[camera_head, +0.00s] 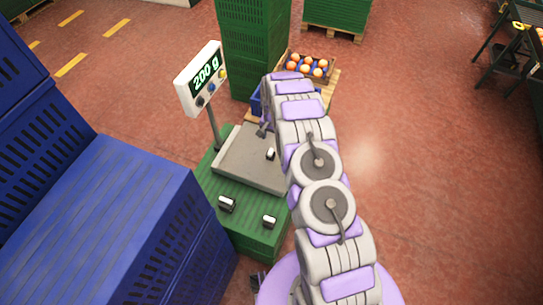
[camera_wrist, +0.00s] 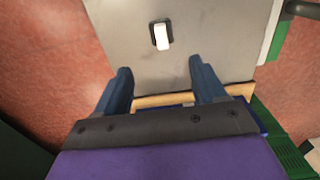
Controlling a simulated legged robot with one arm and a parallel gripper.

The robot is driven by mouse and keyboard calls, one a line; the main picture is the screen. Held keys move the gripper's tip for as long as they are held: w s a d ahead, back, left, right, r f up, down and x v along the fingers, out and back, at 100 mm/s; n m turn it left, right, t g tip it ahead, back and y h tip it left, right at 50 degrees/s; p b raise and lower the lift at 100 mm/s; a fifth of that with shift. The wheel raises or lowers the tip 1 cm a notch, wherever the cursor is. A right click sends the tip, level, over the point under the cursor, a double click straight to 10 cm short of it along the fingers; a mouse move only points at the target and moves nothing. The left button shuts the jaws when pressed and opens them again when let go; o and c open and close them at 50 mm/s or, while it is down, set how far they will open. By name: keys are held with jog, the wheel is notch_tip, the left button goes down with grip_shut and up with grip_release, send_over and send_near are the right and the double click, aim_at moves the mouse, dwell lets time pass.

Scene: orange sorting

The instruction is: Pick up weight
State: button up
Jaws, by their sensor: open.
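A small black and white weight (camera_head: 270,153) sits on the grey scale plate (camera_head: 240,160). In the wrist view, this weight (camera_wrist: 161,35) lies on the plate beyond my fingertips, roughly in line with the gap between them. My gripper (camera_wrist: 160,68) is open and empty, with its two blue fingers apart. In the head view it is mostly hidden behind my arm, near the plate's far edge. Two more weights, one (camera_head: 227,204) on the left and one (camera_head: 269,221) on the right, rest on the green crate below the plate. The scale display (camera_head: 206,74) reads 200 g.
Blue crates (camera_head: 110,200) are stacked close on the left. A tall green crate stack (camera_head: 252,45) stands behind the scale. A box of oranges and other round fruit (camera_head: 308,66) sits beyond my arm. The red floor (camera_head: 430,160) on the right is clear.

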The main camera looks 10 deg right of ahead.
aim_at(272, 151)
jog(key=f, duration=0.2)
jog(key=a+f, duration=0.1)
jog(key=f, duration=0.1)
jog(key=f+b, duration=0.1)
jog(key=f, duration=0.1)
jog(key=shift+a, duration=0.25)
jog(key=shift+s+a+f, duration=0.1)
jog(key=shift+a+f, duration=0.05)
jog(key=shift+a, duration=0.05)
jog(key=shift+f, duration=0.25)
jog(key=f, duration=0.1)
jog(key=f+b, duration=0.1)
jog(key=d+f, duration=0.1)
jog(key=shift+s+d+f, duration=0.1)
jog(key=shift+s+f, duration=0.2)
jog(key=shift+f, duration=0.05)
jog(key=shift+w+d+f+b, duration=0.1)
jog(key=shift+f+b, duration=0.2)
jog(key=shift+f, duration=0.1)
jog(key=shift+a+r, duration=0.1)
jog(key=shift+a, duration=0.55)
jog(key=c, duration=0.3)
jog(key=shift+d, duration=0.5)
jog(key=c, duration=0.8)
jog(key=shift+a, duration=0.15)
grip_shut()
jog(key=shift+a, duration=0.2)
